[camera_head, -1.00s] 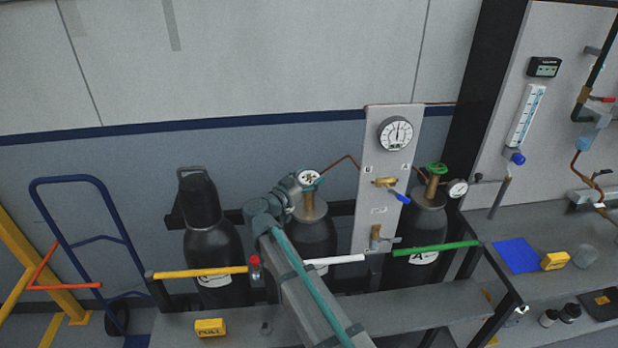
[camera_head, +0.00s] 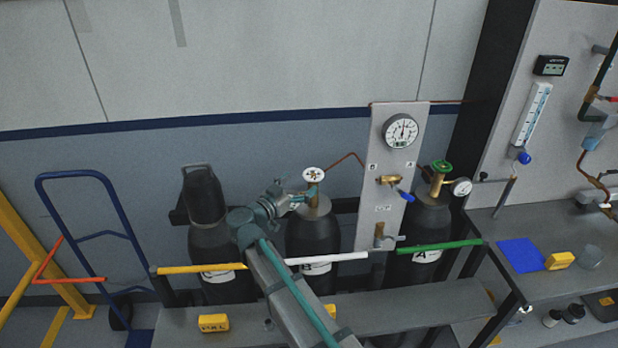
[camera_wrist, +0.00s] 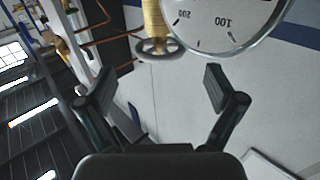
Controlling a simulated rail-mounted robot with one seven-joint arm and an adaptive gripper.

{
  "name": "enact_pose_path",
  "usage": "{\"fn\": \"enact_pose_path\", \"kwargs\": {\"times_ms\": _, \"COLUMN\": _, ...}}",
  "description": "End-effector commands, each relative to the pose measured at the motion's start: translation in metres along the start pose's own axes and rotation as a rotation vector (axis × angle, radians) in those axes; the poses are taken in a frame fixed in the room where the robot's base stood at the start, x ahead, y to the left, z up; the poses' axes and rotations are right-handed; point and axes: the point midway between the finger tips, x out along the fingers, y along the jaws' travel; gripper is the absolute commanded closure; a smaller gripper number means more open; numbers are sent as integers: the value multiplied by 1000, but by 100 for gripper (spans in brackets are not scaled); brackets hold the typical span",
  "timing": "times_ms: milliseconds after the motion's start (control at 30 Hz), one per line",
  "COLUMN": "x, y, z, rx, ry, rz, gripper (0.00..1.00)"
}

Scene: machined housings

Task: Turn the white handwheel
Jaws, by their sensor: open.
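The white handwheel (camera_head: 314,174) tops the brass valve of the middle dark cylinder (camera_head: 312,240). Its face is in clear sight in the head view. My gripper (camera_head: 299,197) is just left of and below the wheel, beside the brass stem. In the wrist view my gripper (camera_wrist: 155,78) is open, with nothing between its fingers. The handwheel (camera_wrist: 160,48) shows there beyond the fingertips, near the middle between them, with the brass stem above it in the picture. I see no finger touching it.
A large gauge dial (camera_wrist: 228,22) is close by in the wrist view. Yellow, white and green bars (camera_head: 325,258) cross in front of the cylinders. A green handwheel (camera_head: 441,167) is farther right.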

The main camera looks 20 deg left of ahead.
Motion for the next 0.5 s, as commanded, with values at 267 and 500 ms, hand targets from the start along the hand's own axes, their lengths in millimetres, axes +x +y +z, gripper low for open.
{"fn": "enact_pose_path", "kwargs": {"times_ms": 267, "x": -44, "y": 0, "z": 0, "rx": 0, "ry": 0, "rz": -1, "gripper": 7}}
{"fn": "enact_pose_path", "kwargs": {"times_ms": 500, "x": -55, "y": 0, "z": 0, "rx": 0, "ry": 0, "rz": -1, "gripper": 7}}
